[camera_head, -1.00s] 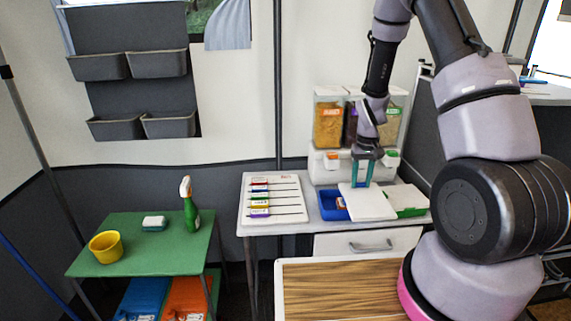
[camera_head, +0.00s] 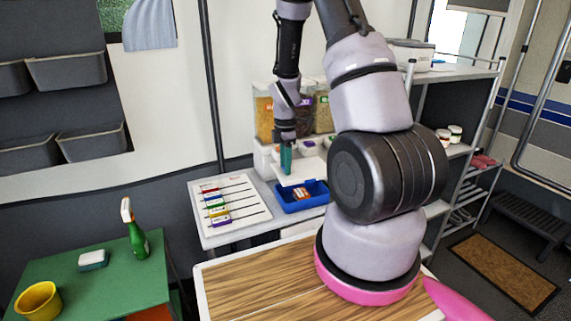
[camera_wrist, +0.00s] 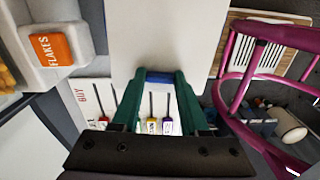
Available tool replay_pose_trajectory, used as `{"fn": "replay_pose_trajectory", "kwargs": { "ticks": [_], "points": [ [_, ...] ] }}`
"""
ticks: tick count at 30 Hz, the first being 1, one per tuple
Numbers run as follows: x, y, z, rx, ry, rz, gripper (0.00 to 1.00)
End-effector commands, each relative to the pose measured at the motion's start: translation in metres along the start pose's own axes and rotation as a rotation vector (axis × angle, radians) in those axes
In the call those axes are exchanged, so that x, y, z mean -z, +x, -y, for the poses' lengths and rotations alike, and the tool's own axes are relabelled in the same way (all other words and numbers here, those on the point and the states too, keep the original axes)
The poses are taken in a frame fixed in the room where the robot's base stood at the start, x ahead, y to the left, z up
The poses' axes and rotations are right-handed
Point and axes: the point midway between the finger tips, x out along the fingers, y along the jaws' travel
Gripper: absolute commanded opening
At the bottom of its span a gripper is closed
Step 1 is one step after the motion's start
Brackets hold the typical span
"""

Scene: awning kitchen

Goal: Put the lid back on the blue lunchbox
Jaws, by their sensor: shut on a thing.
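The blue lunchbox (camera_head: 290,205) stands open on the white side table, with small orange and white items inside. My gripper (camera_head: 287,170) is shut on the white lid (camera_head: 308,171). The lid appears just behind and above the lunchbox, apart from its rim. In the wrist view the lid (camera_wrist: 166,35) fills the top middle. A blue strip (camera_wrist: 160,77) lies between the green fingertips (camera_wrist: 159,80). The lunchbox itself cannot be made out in the wrist view. My arm hides the area to the right of the lunchbox.
A white board with coloured labels (camera_head: 229,206) lies left of the lunchbox. Food containers (camera_head: 265,118) stand behind it; a FLAKES bin (camera_wrist: 57,45) shows in the wrist view. A wooden-topped counter (camera_head: 245,285) is in front. A green table (camera_head: 95,285) with a spray bottle (camera_head: 137,238) is left.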

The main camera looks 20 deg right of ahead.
Motion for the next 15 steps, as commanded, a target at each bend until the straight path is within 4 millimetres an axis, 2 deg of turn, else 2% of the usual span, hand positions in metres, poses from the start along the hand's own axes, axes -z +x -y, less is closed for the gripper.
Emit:
{"fn": "replay_pose_trajectory", "kwargs": {
  "ticks": [5, 15],
  "points": [
    [-0.001, 0.004, 0.001, 0.001, -0.041, 0.0, 0.0],
    [-0.001, 0.035, 0.001, 0.003, -0.038, 0.0, 0.0]
  ]
}}
